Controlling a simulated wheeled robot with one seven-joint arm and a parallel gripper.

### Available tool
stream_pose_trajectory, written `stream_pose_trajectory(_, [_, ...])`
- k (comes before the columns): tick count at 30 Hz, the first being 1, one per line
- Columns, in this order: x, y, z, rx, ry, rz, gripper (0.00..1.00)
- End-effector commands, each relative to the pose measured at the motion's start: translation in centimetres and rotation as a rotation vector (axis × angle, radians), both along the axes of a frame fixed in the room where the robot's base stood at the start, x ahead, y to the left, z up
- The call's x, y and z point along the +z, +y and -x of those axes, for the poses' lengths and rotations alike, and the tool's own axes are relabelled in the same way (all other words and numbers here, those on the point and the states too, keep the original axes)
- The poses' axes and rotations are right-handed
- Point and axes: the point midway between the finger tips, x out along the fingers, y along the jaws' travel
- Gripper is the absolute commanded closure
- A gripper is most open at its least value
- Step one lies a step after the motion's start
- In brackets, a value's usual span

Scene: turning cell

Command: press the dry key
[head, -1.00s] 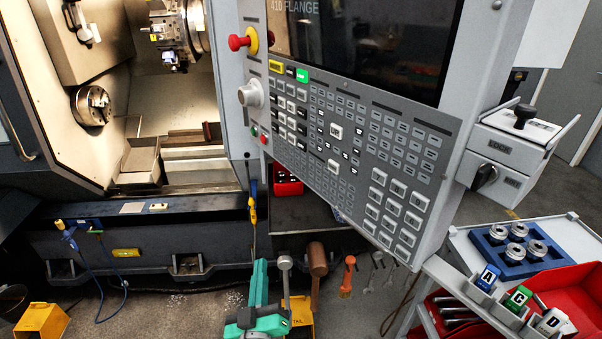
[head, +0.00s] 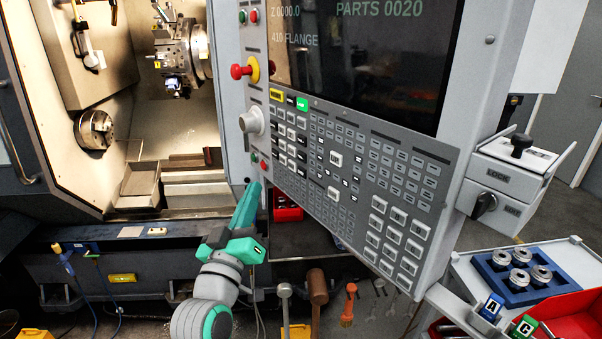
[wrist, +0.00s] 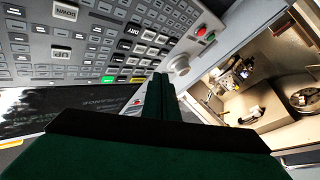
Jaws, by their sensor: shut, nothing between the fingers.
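My gripper (head: 255,186) is teal, shut and empty. Its fingers point up at the panel's lower left edge, below the red and green buttons. In the wrist view the shut fingertips (wrist: 160,80) show dark green, apart from the dry key in the picture. No key is seen touched.
A red emergency stop (head: 242,71) and a grey knob (head: 251,121) stick out at the panel's left edge. The open lathe bay (head: 170,130) is to the left. A lock box (head: 508,168) and a cart with a blue tray (head: 519,273) stand to the right.

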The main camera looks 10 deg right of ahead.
Motion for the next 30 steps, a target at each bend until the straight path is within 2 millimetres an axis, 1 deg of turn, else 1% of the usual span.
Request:
stream_pose_trajectory(5, [0.0,-0.1,0.0,0.0,0.0,0.0,1.0])
stream_pose_trajectory(10, [0.0,-0.9,-0.5,-0.001,0.0,-0.001,1.0])
stream_pose_trajectory(21, [0.0,-4.9,-2.7,-0.003,-0.002,0.0,1.0])
stream_pose_trajectory(30, [0.0,-7.2,-4.1,0.0,0.0,0.0,1.0])
